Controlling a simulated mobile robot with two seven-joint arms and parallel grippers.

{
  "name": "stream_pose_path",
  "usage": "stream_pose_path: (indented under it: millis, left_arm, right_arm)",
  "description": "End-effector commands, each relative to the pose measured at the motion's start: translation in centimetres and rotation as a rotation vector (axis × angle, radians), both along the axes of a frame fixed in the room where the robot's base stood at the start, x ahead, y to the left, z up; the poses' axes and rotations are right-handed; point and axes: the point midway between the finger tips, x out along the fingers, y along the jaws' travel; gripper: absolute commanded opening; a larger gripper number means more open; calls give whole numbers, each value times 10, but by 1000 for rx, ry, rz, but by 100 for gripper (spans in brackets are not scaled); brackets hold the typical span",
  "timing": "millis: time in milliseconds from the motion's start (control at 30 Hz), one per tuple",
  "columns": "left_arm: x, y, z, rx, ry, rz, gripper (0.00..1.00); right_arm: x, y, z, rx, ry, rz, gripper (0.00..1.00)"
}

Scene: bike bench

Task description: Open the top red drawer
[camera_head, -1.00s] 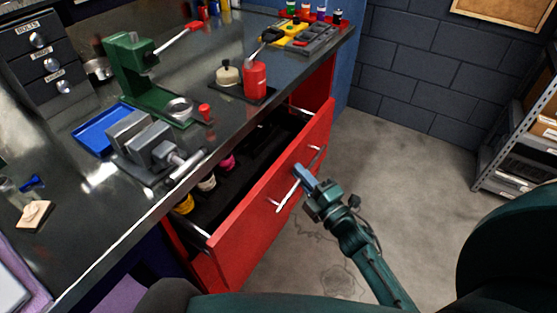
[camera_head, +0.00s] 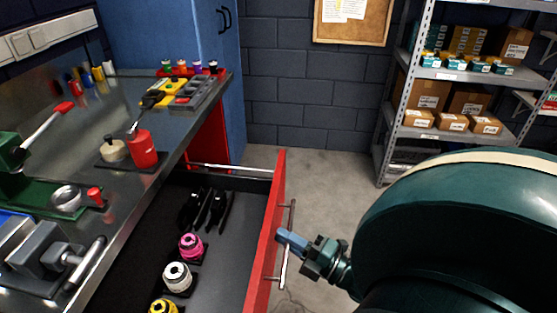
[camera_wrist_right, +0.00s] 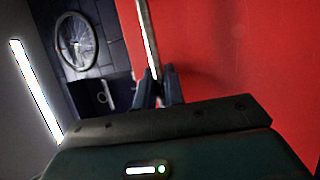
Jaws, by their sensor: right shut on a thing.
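The top red drawer (camera_head: 265,245) is pulled well out from under the bench, and its dark inside shows. A silver bar handle (camera_head: 285,262) runs along its front. My right gripper (camera_head: 283,237) is at the drawer front, shut on the handle. In the right wrist view the handle (camera_wrist_right: 148,40) runs down between the fingers (camera_wrist_right: 158,85), beside the red front (camera_wrist_right: 220,60). Inside the drawer are a pink spool (camera_head: 190,246), a white spool (camera_head: 177,277), a yellow spool (camera_head: 163,306) and black tools (camera_head: 207,208). My left gripper is not in view.
The bench top (camera_head: 125,205) holds a red bottle (camera_head: 143,149), a vise (camera_head: 40,255) and a yellow and grey tray (camera_head: 185,93). A metal shelf (camera_head: 385,140) with boxes stands at the back right. Grey floor (camera_head: 325,180) lies clear beyond the drawer.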

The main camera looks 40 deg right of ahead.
Motion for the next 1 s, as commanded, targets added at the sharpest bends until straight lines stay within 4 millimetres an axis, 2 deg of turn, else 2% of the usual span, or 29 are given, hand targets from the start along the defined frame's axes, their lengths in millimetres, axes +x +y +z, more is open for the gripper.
stream_pose_path:
  millis: [300,333,433,700,867,1000]
  left_arm:
    - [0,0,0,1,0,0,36]
    - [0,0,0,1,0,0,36]
    - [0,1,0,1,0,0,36]
    - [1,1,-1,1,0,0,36]
    - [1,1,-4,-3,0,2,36]
    - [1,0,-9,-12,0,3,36]
  right_arm:
    - [0,-1,0,1,1,-2,0]
    - [0,-1,0,1,1,-2,12]
    - [0,-1,0,1,1,-2,20]
    - [-2,-1,-1,1,1,-1,20]
    - [-21,-6,-6,0,5,-2,20]
    - [-50,-14,-13,0,6,-3,20]
